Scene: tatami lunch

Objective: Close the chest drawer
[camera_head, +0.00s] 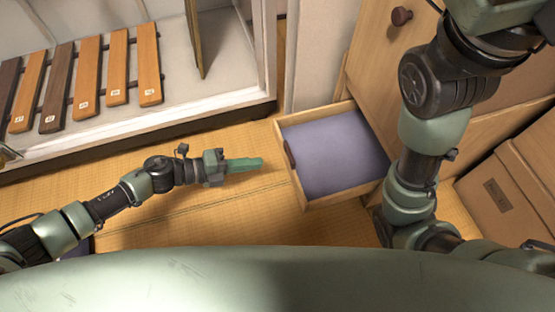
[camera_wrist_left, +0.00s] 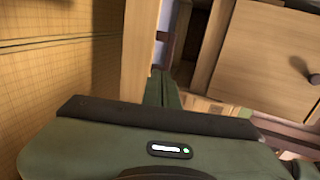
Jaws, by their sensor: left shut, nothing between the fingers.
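The chest (camera_head: 385,60) is light wood with a round dark knob (camera_head: 401,15). Its low drawer (camera_head: 338,192) stands pulled out over the tatami, with a purple-grey bottom and nothing visible inside. A dark handle (camera_head: 290,154) is on the drawer's left-facing front. My left gripper (camera_head: 258,163) is shut and empty, pointing right toward the drawer front, with a small gap seen from above. In the left wrist view, the shut green fingers (camera_wrist_left: 162,90) point toward light wood panels, and the chest's knob (camera_wrist_left: 315,79) shows at right. My right gripper is outside the views.
A white-framed cabinet or shoe shelf with several wooden slats (camera_head: 88,75) stands at upper left. Cardboard-like boxes (camera_head: 500,195) stand at right behind my right arm. The tatami floor (camera_head: 220,200) is clear around my left gripper.

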